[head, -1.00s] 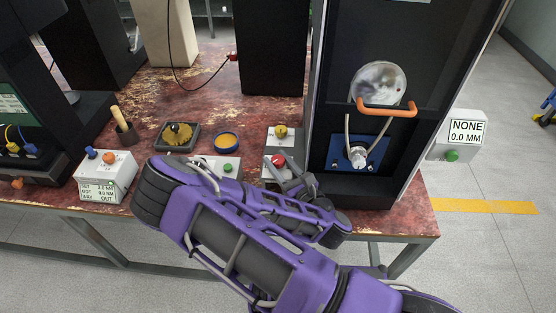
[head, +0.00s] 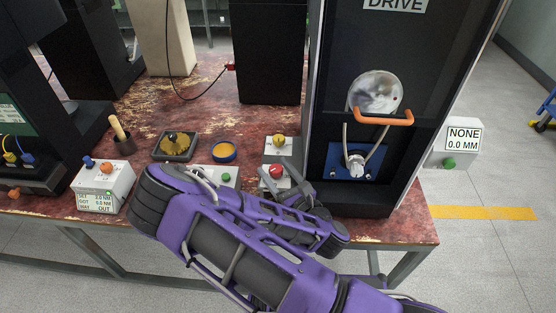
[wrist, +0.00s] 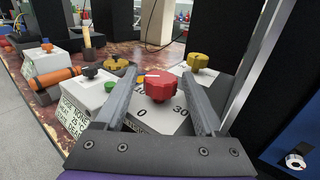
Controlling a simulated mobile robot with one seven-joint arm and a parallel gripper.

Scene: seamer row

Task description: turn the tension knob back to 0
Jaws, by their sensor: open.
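The red knob (wrist: 160,87) sits on a white box whose top carries a dial with 0 and 30 readable. A pale mark shows at the knob's upper left edge. In the head view the red knob (head: 275,170) is on the bench just beyond my gripper (head: 284,186). In the wrist view my gripper (wrist: 160,76) is open, with one finger on each side of the red knob. I cannot tell whether either finger touches it. My purple arm hides part of the box in the head view.
A yellow knob (wrist: 198,62) stands just behind the red one. A tall black machine with an orange handle (head: 384,118) rises close on the right.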

